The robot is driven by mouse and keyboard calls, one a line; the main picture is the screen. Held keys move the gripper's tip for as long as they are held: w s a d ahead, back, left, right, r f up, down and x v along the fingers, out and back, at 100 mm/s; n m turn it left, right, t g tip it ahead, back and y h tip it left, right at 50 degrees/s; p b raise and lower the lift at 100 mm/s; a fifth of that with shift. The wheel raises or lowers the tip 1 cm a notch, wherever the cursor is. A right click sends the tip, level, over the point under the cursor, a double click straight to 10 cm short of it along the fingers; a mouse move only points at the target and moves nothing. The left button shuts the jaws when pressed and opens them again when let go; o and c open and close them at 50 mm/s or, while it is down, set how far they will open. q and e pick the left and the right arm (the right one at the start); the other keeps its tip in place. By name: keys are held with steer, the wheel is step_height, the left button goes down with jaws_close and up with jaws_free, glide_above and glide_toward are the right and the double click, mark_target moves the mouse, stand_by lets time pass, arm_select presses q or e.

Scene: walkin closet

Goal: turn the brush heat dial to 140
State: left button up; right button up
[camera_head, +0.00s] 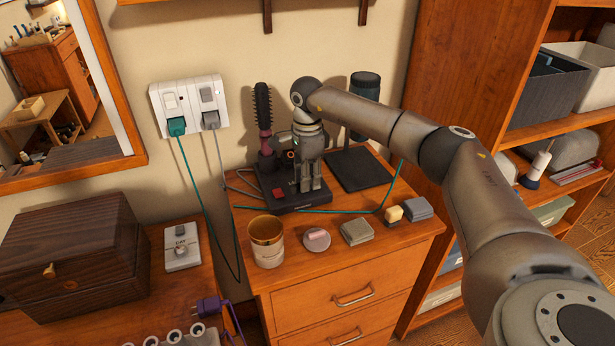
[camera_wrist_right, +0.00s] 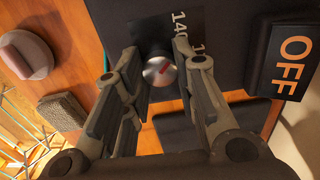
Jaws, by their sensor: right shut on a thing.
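The brush heat dial (camera_wrist_right: 160,72) is a round silver knob with a red mark, in the right wrist view. It sits between the fingers of my right gripper (camera_wrist_right: 157,55), which is shut on it. The red mark points up and right; a white "140" (camera_wrist_right: 180,24) is printed above right of the knob, with a partly hidden number beside it. In the head view my right gripper (camera_head: 309,184) points down at the black brush stand (camera_head: 290,203) and hides the dial. A hot brush (camera_head: 263,105) stands upright at its back. My left gripper is not in view.
A red switch (camera_head: 279,186) is left of my gripper. A black block marked OFF (camera_wrist_right: 290,62) lies near my fingers in the wrist view. A candle jar (camera_head: 266,242), a round tin (camera_head: 317,239) and small blocks stand along the cabinet's front. A green cord crosses the top.

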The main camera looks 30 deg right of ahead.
steer(key=shift+r, duration=0.1)
steer(key=o, duration=1)
steer(key=shift+o, duration=0.2)
step_height(320, 180, up, 12)
